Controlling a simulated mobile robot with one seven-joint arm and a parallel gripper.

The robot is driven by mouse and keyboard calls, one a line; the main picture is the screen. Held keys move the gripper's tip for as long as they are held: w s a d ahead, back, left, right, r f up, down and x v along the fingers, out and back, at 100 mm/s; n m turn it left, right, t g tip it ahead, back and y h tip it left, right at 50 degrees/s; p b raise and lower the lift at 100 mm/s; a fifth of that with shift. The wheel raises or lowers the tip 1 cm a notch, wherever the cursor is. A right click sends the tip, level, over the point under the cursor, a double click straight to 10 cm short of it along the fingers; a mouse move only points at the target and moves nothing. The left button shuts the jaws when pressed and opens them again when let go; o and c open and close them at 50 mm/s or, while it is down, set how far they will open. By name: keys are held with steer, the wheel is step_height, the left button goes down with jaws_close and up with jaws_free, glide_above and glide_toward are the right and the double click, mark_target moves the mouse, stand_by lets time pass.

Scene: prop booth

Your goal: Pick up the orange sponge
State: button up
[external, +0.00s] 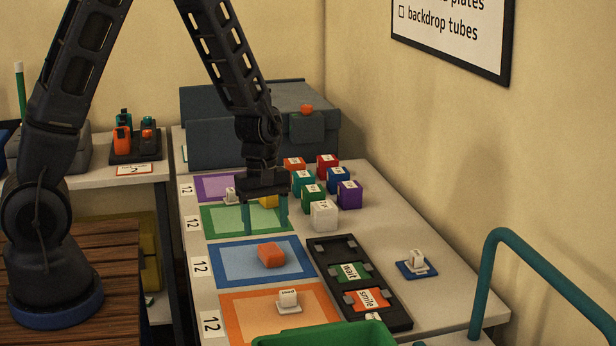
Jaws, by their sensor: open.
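The orange sponge (271,255) is a small orange block lying on the blue-bordered mat (226,273) in the external view. My gripper (265,223) is above the table over the green mat (219,220), behind the sponge and apart from it. Its two teal fingers point down and are spread open. Nothing shows between the fingertips.
Several coloured cubes (348,194) stand right of my gripper, with a white cube (324,215) nearest. A black tray (323,256) with cards lies right of the mats. A green bin (322,335) and teal rail (484,279) are in front. A grey case (222,134) stands behind.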

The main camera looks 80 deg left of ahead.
mark_target(269, 251)
steer(key=shift+w+d+f, duration=0.1)
steer(key=shift+w+f, duration=0.05)
steer(key=shift+f, duration=1)
steer(key=shift+w+d+f, duration=0.1)
steer(key=shift+f, duration=1.1)
steer(key=shift+w+d+f, duration=0.1)
steer(key=shift+w+f, duration=0.05)
steer(key=shift+f, duration=1)
steer(key=c, duration=1.1)
